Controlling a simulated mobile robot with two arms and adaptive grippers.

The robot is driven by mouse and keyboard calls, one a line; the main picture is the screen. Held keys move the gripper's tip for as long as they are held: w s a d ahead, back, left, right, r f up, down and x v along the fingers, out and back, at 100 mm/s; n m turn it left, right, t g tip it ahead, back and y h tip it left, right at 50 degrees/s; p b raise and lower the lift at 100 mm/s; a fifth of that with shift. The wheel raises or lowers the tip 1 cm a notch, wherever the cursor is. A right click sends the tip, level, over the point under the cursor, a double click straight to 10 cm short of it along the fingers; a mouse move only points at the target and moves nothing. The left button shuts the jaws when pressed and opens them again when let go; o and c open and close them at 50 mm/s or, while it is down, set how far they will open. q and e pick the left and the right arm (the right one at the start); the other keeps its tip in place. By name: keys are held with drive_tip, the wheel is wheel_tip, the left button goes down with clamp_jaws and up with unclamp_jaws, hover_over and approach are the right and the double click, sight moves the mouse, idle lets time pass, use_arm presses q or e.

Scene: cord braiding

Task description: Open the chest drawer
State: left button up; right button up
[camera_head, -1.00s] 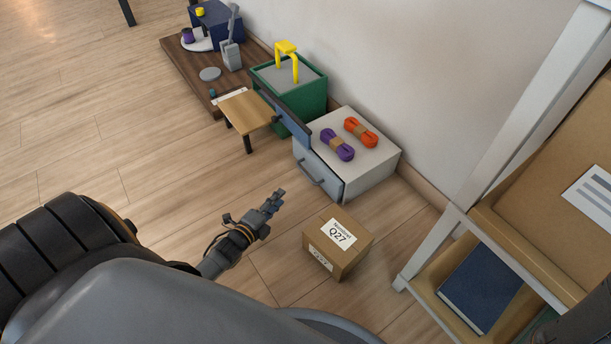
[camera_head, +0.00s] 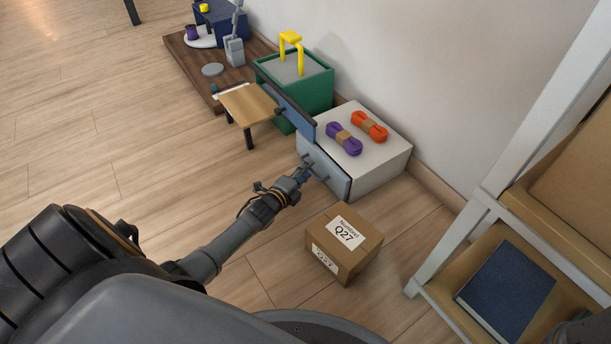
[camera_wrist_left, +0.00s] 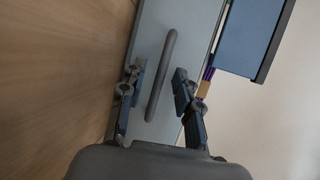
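The chest (camera_head: 380,160) is a low white box against the wall, with a grey-blue drawer front (camera_head: 335,178) that looks closed. The drawer's bar handle (camera_head: 318,171) is partly hidden by my left gripper (camera_head: 303,174) in the head view. In the left wrist view the dark handle (camera_wrist_left: 162,75) runs lengthwise across the drawer front (camera_wrist_left: 180,50). My left gripper (camera_wrist_left: 160,92) is open there, with one finger on each side of the handle and visible gaps to both.
Purple cord (camera_head: 344,139) and orange cord (camera_head: 369,126) lie on the chest. A blue panel (camera_head: 291,110) stands beside it, near a green bin (camera_head: 315,88) and small wooden stand (camera_head: 247,103). A cardboard box (camera_head: 343,250) sits on the floor in front. A shelf (camera_head: 500,225) stands right.

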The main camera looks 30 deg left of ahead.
use_arm(q)
drive_tip(key=shift+w, duration=0.1)
clamp_jaws()
drive_tip(key=shift+s+a+p, duration=0.2)
drive_tip(key=shift+s+p, duration=0.2)
drive_tip(key=shift+s, duration=0.1)
drive_tip(key=s+a+p, duration=0.1)
drive_tip(key=s+a, duration=0.1)
drive_tip(key=s, duration=0.3)
drive_tip(key=s+a+p, duration=0.2)
drive_tip(key=s, duration=0.3)
drive_tip(key=s+a+p, duration=0.2)
drive_tip(key=s, duration=0.3)
drive_tip(key=shift+s+a+p, duration=0.3)
drive_tip(key=shift+s, duration=0.25)
